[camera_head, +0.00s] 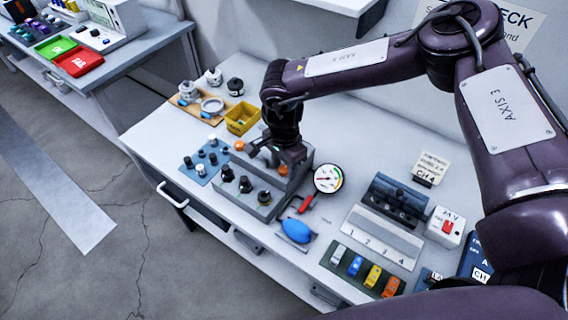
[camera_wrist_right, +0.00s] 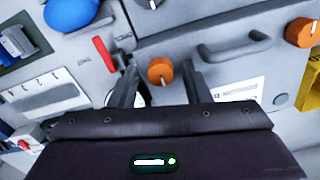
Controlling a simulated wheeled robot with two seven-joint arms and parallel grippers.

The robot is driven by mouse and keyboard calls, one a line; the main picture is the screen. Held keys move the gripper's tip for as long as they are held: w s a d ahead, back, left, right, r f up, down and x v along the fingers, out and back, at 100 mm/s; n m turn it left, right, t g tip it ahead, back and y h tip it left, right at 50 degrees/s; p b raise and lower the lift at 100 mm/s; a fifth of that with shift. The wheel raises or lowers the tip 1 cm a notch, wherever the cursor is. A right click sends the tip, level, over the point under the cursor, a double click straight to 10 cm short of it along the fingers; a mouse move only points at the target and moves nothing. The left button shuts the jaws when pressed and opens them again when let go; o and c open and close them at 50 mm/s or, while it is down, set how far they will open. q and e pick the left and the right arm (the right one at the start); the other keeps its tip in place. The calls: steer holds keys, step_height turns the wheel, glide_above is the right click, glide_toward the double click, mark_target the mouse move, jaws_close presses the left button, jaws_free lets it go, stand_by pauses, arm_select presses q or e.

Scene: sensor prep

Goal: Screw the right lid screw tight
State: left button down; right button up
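The right lid screw (camera_head: 283,171) is an orange round knob on the grey lidded box (camera_head: 297,184). In the right wrist view the orange screw (camera_wrist_right: 160,70) has a pale pointer line and sits between my two fingers. My right gripper (camera_head: 281,158) is above the lid's right end. In the wrist view this gripper (camera_wrist_right: 159,72) is open, with a gap on each side of the screw. The other lid screw (camera_head: 239,146) is a similar orange knob at the lid's left end; it also shows in the wrist view (camera_wrist_right: 300,32). My left gripper is not in view.
A lid handle (camera_wrist_right: 234,46) stands between the two screws. A round gauge (camera_head: 327,178) with a red lever (camera_head: 306,203) stands just right of the box. Black knobs (camera_head: 245,184) line its front. A yellow bin (camera_head: 242,117) is behind left.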

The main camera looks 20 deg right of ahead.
steer(key=c, duration=0.8)
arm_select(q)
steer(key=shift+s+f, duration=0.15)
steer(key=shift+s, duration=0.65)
arm_select(e)
steer(key=shift+c, duration=0.2)
